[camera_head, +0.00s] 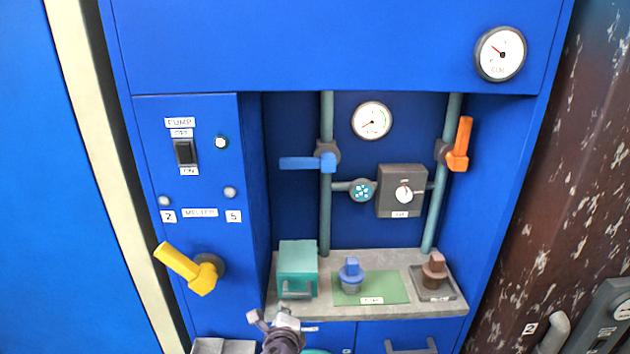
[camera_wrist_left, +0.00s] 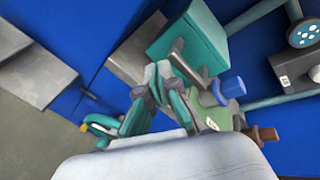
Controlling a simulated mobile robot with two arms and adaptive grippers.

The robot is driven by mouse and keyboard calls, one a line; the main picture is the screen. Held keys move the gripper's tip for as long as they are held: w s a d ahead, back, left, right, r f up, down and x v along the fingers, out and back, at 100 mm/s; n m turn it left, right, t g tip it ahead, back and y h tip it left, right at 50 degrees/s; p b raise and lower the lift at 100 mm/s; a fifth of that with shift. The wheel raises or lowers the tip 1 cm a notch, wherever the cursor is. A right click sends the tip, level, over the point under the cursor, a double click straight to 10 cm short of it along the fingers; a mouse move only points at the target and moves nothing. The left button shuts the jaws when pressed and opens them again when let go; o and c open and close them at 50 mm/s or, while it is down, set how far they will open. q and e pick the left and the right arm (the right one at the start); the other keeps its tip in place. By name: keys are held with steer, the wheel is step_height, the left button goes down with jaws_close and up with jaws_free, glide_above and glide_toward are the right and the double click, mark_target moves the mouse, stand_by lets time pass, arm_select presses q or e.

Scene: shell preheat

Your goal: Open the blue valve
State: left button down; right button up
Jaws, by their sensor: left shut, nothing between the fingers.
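The blue valve (camera_head: 308,162) has a blue lever lying level across the left vertical pipe (camera_head: 325,215), its handle pointing left. The lever does not show in the left wrist view. My left gripper (camera_head: 282,320) is at the bottom middle of the head view, below the lever and in front of the shelf's front edge. It is shut and empty, well apart from the valve. Its fingers also show in the left wrist view (camera_wrist_left: 160,82). My right gripper is in neither view.
A teal box (camera_head: 298,262), a blue-knobbed piece (camera_head: 351,272) and a brown-knobbed piece (camera_head: 434,270) stand on the grey shelf (camera_head: 385,257). A yellow lever (camera_head: 185,266) sticks out of the left panel.

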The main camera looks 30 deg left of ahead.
mark_target(308, 163)
arm_select(q)
steer(key=w+a+r+m+t+y, duration=0.1)
steer(key=w+r+m+t, duration=0.2)
steer(key=w+r+m, duration=0.2)
steer(key=w+a+r+m+t+y, duration=0.1)
steer(key=w+r+m, duration=0.4)
steer(key=r, duration=0.7)
steer(key=m+t+y, duration=0.1)
steer(key=m+t, duration=0.1)
steer(key=shift+w+a+r+m+t, duration=0.2)
steer(key=shift+w+a+m+t, duration=0.1)
steer(key=shift+a+m, duration=0.1)
steer(key=w+a+r+p, duration=0.2)
steer(key=w+a+r, duration=0.3)
steer(key=w, duration=0.3)
steer(key=shift+r, duration=0.7)
steer(key=shift+w, duration=0.15)
